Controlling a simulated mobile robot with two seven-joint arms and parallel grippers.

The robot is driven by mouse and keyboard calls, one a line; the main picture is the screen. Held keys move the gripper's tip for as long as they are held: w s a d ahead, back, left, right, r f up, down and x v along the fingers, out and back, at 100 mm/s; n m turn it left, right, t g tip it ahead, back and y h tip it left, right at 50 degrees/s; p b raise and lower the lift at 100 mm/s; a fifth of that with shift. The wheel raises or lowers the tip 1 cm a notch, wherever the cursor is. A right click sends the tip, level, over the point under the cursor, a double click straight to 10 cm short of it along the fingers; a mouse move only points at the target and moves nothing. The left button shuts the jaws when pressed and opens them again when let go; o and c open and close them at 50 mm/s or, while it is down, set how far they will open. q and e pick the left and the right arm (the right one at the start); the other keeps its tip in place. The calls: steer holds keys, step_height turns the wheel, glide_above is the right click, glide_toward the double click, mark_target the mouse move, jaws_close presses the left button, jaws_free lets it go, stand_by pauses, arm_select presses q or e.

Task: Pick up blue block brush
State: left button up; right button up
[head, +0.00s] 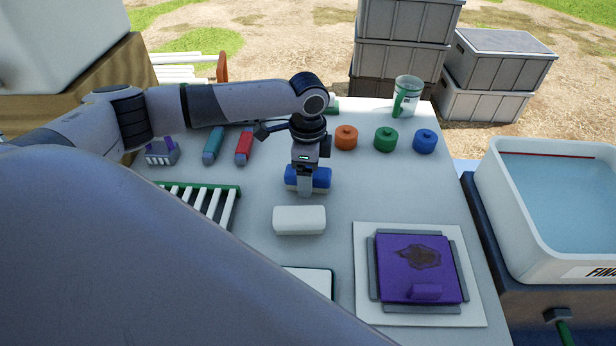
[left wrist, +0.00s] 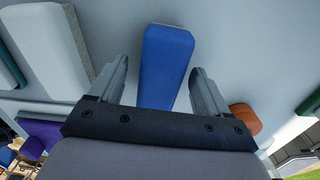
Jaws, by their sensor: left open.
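The blue block brush (head: 322,178) lies on the grey table, just behind a white block (head: 300,220). My left gripper (head: 305,188) points down over the blue block brush and partly hides its middle in the head view. In the left wrist view the blue block brush (left wrist: 165,65) lies between the two spread fingers of the left gripper (left wrist: 158,80), with a gap visible on each side. The left gripper is open. My right gripper is not in view.
Orange (head: 346,138), green (head: 386,139) and blue (head: 424,141) knobbed discs stand at the back right. A purple pad with a dark stain (head: 418,266) lies front right. A green-and-white rack (head: 205,200) is at left. A water basin (head: 560,205) stands beside the table.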

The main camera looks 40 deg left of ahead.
arm_select(q)
steer(key=c, duration=1.1)
steer(key=shift+o, duration=0.2)
step_height(320, 180, up, 20)
steer(key=shift+p, duration=0.35)
